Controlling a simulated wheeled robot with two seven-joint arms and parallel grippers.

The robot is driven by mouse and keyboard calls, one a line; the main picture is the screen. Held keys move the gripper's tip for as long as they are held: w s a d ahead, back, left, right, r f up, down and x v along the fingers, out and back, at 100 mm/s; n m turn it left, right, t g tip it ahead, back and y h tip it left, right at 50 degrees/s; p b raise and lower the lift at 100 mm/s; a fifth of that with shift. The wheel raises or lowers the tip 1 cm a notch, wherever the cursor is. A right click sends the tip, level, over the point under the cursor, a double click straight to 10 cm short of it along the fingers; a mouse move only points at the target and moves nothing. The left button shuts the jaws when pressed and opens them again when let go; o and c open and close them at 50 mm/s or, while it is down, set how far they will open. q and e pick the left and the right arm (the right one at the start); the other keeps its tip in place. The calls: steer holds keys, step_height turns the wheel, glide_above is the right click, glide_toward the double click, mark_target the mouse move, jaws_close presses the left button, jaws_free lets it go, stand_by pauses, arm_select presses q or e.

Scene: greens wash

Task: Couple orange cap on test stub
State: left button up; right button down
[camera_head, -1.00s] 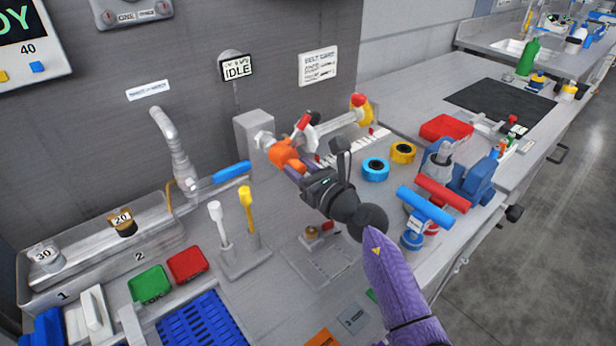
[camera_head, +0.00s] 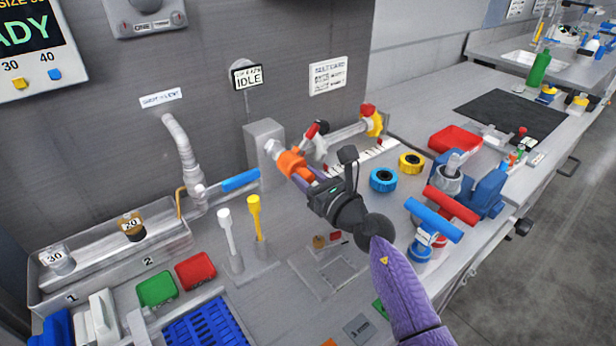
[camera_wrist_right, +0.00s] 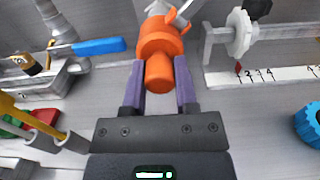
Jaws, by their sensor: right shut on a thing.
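The orange cap (camera_head: 291,163) is at the end of the metal stub (camera_head: 270,146) that comes out of the grey block on the bench against the wall. My right gripper (camera_head: 304,178) is shut on the orange cap. In the right wrist view the cap (camera_wrist_right: 160,45) lies between the two purple fingers (camera_wrist_right: 159,90), its narrow end toward me. The cap's far side meets the metal fitting, but I cannot tell how far it sits on it. My left gripper is not in view.
A blue lever (camera_head: 240,180) is at left. Blue (camera_head: 383,179) and yellow (camera_head: 411,163) rings lie right of my gripper. White and yellow upright handles (camera_head: 254,215) stand front left.

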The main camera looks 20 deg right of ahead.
mark_target(294, 167)
steer(key=shift+b+x, duration=0.35)
steer(key=shift+x, duration=0.7)
steer(key=shift+b+x, duration=0.55)
steer(key=shift+x, duration=0.6)
steer(key=shift+c, duration=1.5)
jaws_free()
steer(key=shift+w, duration=0.1)
